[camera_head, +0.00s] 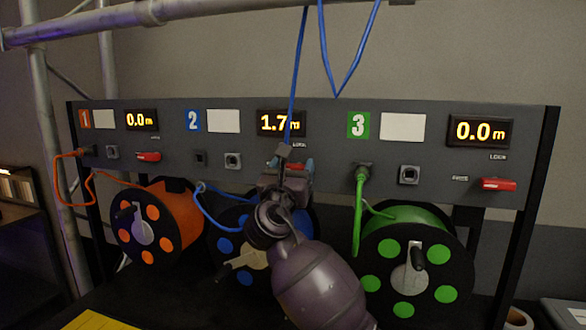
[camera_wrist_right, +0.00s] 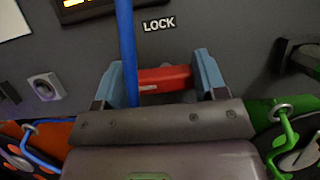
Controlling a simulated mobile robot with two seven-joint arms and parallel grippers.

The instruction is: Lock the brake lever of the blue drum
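The blue drum (camera_head: 226,246) stands in the middle under panel 2, partly hidden behind my right arm. Its red brake lever (camera_wrist_right: 164,78) sits below the LOCK label on the panel; only a sliver shows in the head view. My right gripper (camera_head: 285,168) is up at the panel in front of the lever. In the wrist view its two light-blue fingers (camera_wrist_right: 160,82) stand apart, one at each end of the lever, with a small gap at the left. A blue cable (camera_wrist_right: 126,45) hangs close to the left finger. My left gripper is not in view.
The orange drum (camera_head: 158,222) stands at left, the green drum (camera_head: 416,262) at right. Red levers of channel 1 (camera_head: 148,156) and channel 3 (camera_head: 498,184) are on the same panel. The middle display (camera_head: 281,123) reads 1.7 m. A truss tube (camera_head: 150,13) crosses above.

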